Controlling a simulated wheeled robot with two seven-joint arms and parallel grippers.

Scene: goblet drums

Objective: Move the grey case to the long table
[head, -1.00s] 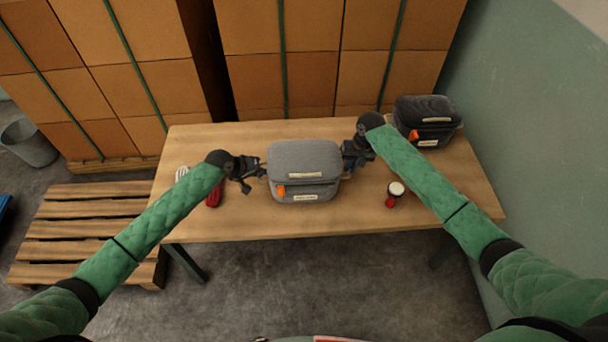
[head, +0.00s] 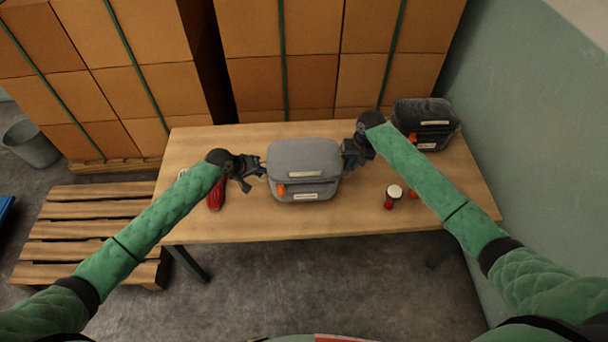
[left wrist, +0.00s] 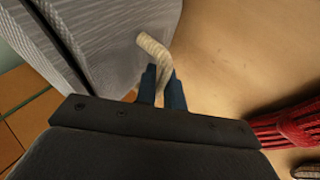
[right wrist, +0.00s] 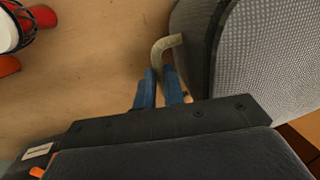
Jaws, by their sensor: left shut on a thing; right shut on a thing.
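The grey case (head: 304,170) is upright between my two grippers over the wooden table (head: 270,228). It has a pale label and an orange tag on its front. My left gripper (head: 252,173) is shut on the cream loop handle (left wrist: 152,48) at the case's left side. My right gripper (head: 350,152) is shut on the matching loop handle (right wrist: 165,45) at its right side. Both loops show between the fingers in the wrist views. I cannot tell whether the case's underside touches the table.
A dark case (head: 427,122) stands at the table's back right, close to my right forearm. A small red and white goblet drum (head: 393,195) stands right of the grey case. A red object (head: 216,195) lies at left. Stacked boxes (head: 300,70) stand behind; a pallet (head: 85,235) lies left.

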